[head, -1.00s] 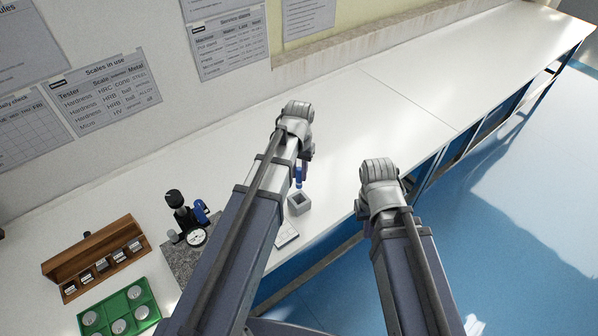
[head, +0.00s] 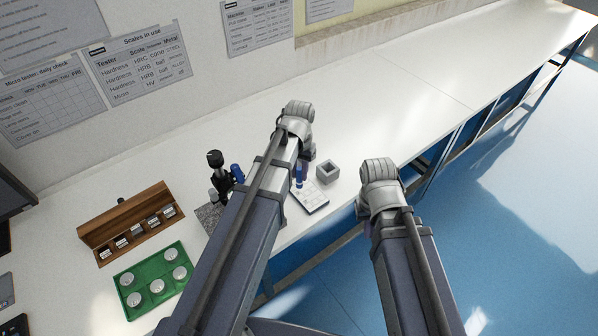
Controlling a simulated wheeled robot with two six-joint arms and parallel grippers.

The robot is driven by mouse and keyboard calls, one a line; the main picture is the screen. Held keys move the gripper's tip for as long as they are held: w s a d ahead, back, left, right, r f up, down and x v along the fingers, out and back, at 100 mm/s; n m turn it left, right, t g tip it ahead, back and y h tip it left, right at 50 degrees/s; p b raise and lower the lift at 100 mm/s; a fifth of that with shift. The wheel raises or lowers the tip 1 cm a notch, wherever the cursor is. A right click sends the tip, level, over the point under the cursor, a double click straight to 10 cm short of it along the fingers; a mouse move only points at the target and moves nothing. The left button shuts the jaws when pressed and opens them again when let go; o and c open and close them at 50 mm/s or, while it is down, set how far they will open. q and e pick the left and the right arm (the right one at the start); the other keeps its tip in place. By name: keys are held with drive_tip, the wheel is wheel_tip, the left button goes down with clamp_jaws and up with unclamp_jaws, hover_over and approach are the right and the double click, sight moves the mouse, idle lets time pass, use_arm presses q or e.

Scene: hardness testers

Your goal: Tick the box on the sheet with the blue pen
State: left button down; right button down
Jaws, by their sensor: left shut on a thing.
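My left gripper (head: 303,164) is shut on the blue pen (head: 299,178), which hangs nearly upright over the bench, close to a small pale pad with a grid of boxes (head: 313,198). I cannot tell whether the pen tip touches the pad. A sheet headed "Micro tester: daily check" (head: 42,104), with a grid of weekday boxes, is on the wall at left, far from both grippers. My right gripper (head: 364,214) is at the bench's front edge; its fingers are mostly hidden behind its wrist.
A grey square holder (head: 328,172) stands right of the pen. A black and blue tester (head: 216,170) on a stone slab, a wooden block box (head: 130,226) and a green tray (head: 152,283) stand to the left. A dark monitor (head: 12,195) is at the left edge. The bench is clear at right.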

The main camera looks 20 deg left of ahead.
sight(301, 187)
use_arm(q)
drive_tip(key=shift+w+d+f, duration=0.1)
drive_tip(key=shift+w+f, duration=0.05)
drive_tip(key=shift+f, duration=0.15)
drive_tip(key=shift+f+b, duration=0.45)
drive_tip(key=shift+b, duration=0.25)
drive_tip(key=shift+f+b, duration=1.5)
drive_tip(key=shift+f+b, duration=0.3)
drive_tip(key=shift+d, duration=0.25)
idle(0.9)
drive_tip(key=shift+w+a, duration=0.15)
drive_tip(key=shift+w, duration=0.25)
idle(1.2)
idle(0.4)
drive_tip(key=shift+r+p, duration=3)
